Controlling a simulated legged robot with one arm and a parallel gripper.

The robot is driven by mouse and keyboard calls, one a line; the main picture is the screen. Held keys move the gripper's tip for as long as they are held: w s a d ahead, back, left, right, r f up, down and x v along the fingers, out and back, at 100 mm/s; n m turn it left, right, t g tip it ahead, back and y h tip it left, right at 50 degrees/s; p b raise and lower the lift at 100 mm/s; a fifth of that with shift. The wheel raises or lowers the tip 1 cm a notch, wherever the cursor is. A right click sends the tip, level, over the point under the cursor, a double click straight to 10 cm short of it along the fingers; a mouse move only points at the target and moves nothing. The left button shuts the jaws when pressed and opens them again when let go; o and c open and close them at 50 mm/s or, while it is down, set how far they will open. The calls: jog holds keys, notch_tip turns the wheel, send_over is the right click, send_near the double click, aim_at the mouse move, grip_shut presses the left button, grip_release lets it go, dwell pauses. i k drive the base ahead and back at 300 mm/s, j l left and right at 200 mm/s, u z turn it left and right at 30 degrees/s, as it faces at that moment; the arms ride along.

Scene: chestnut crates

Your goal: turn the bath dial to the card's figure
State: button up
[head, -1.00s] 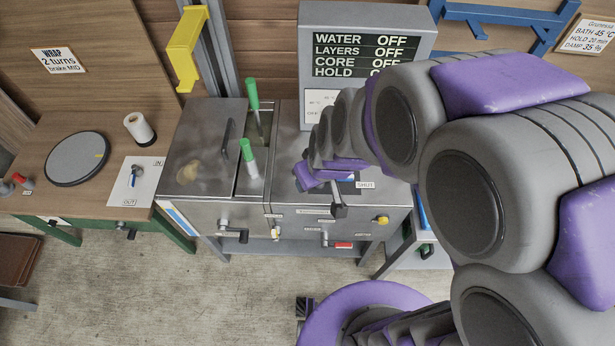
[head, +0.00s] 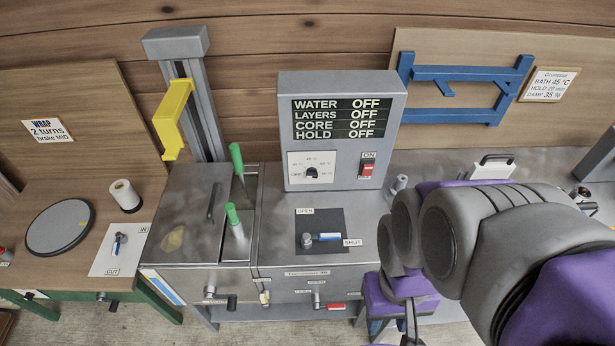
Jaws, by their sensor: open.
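The bath dial (head: 311,173) is a small black knob on a white plate on the grey control box, at the centre of the head view. Figures ring it, but they and the knob's pointer are too small to read surely. The card (head: 548,84) on the right back board reads BATH 45 °C, HOLD 20 min, DAMP 35 %. My gripper (head: 408,325) is open at the bottom edge, low in front of the bench and right of the steel tank. It is well apart from the dial and partly cut off by the frame.
The box display (head: 345,118) reads OFF on all lines. A red switch (head: 367,170) is right of the dial. A blue-handled valve (head: 322,238) points to SHUT below it. Green handles (head: 237,160) rise on the left. A yellow bracket (head: 174,118) is farther left.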

aim_at(311, 172)
jog(key=u, duration=0.4)
jog(key=k+l+u, duration=0.1)
jog(key=u, duration=0.25)
jog(key=k+u, duration=0.1)
jog(key=u, duration=0.65)
jog(key=k+l+u, duration=0.1)
jog(key=l, duration=0.3)
